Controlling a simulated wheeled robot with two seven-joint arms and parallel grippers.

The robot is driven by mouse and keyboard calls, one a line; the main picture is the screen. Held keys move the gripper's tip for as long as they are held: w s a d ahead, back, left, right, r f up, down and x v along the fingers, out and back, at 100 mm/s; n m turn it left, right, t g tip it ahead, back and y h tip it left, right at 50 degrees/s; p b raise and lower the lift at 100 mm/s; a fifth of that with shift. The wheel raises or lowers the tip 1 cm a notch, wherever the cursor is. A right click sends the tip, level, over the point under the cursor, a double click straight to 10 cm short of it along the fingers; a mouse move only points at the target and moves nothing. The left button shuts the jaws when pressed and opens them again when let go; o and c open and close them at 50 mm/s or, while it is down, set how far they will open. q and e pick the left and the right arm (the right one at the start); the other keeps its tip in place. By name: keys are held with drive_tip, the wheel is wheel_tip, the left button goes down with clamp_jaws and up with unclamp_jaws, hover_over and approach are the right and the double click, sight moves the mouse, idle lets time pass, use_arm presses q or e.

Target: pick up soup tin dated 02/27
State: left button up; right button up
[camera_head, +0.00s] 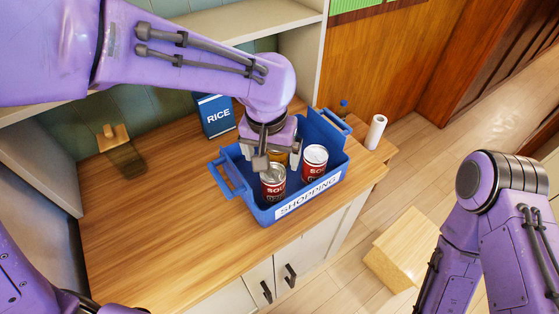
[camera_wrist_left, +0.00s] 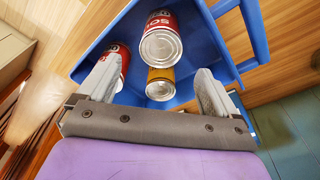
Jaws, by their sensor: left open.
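A blue basket (camera_head: 228,176) labelled SHOPPING stands on the wooden counter. In it are two red soup tins, a front one (camera_head: 273,182) and a right one (camera_head: 314,163), and a yellow tin (camera_head: 277,155) partly hidden by my gripper. No date is readable on any tin. My left gripper (camera_head: 268,160) points down over the basket, open and apparently empty. In the left wrist view, one red tin (camera_wrist_left: 161,43) and the yellow tin (camera_wrist_left: 161,84) show between the open fingers (camera_wrist_left: 157,68). Another red tin (camera_wrist_left: 123,57) is partly behind one finger. My right gripper is not in view.
A blue RICE box (camera_head: 215,117) stands behind the basket. A white roll (camera_head: 375,132) and a small bottle (camera_head: 343,107) are to its right. A wooden object (camera_head: 113,138) is at the back left. The counter's left part (camera_head: 150,230) is clear.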

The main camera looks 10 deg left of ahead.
sight(273, 179)
use_arm(q)
drive_tip(key=f, duration=0.3)
drive_tip(key=f+p, duration=0.1)
drive_tip(key=f, duration=0.2)
drive_tip(key=w+f, duration=0.1)
drive_tip(key=f, duration=0.3)
drive_tip(key=shift+f+p, duration=0.1)
drive_tip(key=shift+p, duration=0.2)
drive_tip(key=c, duration=1.3)
